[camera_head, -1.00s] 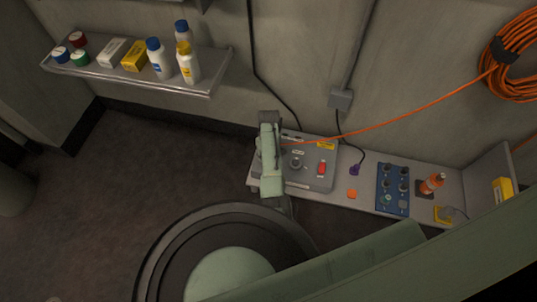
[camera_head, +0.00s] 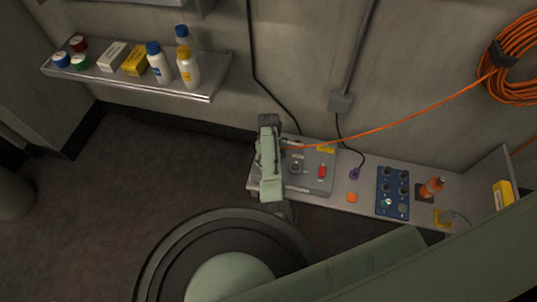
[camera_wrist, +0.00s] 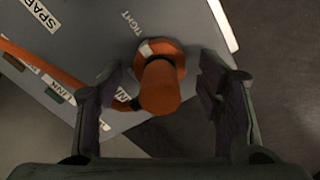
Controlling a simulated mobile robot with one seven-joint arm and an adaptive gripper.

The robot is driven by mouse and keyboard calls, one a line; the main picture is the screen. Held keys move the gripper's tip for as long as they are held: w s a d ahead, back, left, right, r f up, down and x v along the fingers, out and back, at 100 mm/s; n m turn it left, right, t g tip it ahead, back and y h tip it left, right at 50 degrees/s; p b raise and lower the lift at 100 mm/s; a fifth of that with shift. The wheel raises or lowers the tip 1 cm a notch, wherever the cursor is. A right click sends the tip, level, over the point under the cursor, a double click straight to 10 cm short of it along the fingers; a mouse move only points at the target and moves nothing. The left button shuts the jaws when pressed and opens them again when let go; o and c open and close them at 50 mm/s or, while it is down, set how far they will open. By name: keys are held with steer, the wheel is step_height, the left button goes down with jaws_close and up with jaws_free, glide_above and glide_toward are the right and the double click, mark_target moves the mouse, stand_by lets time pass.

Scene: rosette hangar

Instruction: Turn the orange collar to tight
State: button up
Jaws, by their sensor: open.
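The orange collar (camera_wrist: 168,54) shows in the wrist view on a grey panel (camera_wrist: 95,35). It has a pale mark on its upper left side, and the word TIGHT is printed on the panel above and to the left. An orange plug body (camera_wrist: 160,88) stands up from it toward the camera and covers part of it. My gripper (camera_wrist: 161,92) is open, with one dark finger on each side of the plug and gaps between. In the head view my arm hides the collar; the grey control box (camera_head: 318,181) shows beside my arm.
An orange cable (camera_head: 420,112) runs from the box to a coil (camera_head: 513,70) on the wall. A shelf (camera_head: 205,88) with bottles and boxes is at upper left.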

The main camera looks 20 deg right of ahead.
step_height(320, 180, up, 12)
steer(key=shift+f, duration=0.15)
stand_by(0.7)
